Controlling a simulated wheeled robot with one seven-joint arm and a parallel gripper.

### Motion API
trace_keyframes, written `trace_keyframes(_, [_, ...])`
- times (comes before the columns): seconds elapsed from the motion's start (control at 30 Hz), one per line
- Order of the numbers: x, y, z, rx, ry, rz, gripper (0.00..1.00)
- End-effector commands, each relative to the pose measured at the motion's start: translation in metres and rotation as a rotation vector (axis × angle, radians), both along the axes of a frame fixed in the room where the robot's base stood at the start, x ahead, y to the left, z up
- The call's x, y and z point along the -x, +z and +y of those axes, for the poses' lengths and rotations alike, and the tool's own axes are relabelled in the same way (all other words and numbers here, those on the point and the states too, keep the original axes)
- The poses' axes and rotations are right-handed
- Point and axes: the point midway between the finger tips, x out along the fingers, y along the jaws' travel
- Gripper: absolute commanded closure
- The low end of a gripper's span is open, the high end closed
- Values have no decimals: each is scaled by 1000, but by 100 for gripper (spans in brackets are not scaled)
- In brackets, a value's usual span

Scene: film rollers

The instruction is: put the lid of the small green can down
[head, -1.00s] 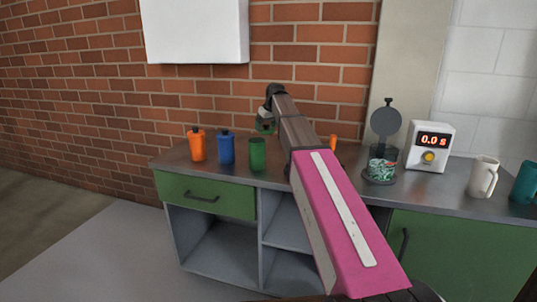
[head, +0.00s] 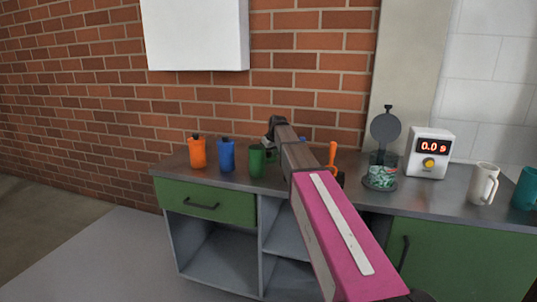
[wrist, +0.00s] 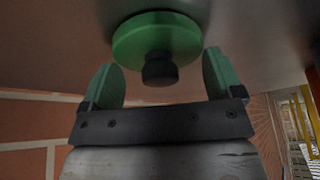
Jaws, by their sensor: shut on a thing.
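The small green can (head: 257,163) stands open on the counter, right of the blue can. Its lid, a green disc with a black knob, shows in the wrist view (wrist: 150,38), close to the grey counter surface. My gripper (wrist: 163,80) has its green finger pads on either side of the lid, shut on its rim, with the knob between them. In the head view my gripper (head: 272,147) is low, just right of and behind the can. The can and my arm partly hide the lid there.
An orange can (head: 197,153) and a blue can (head: 227,155) stand to the left. Right of my arm are an orange-handled tool (head: 332,153), a dark holder with a raised round lid (head: 386,128), a timer (head: 430,153) and a white mug (head: 484,184).

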Motion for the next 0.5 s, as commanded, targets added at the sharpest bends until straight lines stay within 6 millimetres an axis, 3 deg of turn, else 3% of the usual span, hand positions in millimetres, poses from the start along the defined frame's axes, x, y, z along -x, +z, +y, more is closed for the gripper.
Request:
trace_keyframes(0.3, [0,-2,0,0,0,0,37])
trace_keyframes(0.33, [0,-2,0,0,0,0,4])
trace_keyframes(0.37, [0,-2,0,0,0,0,0])
trace_keyframes(0.5, [0,-2,0,0,0,0,0])
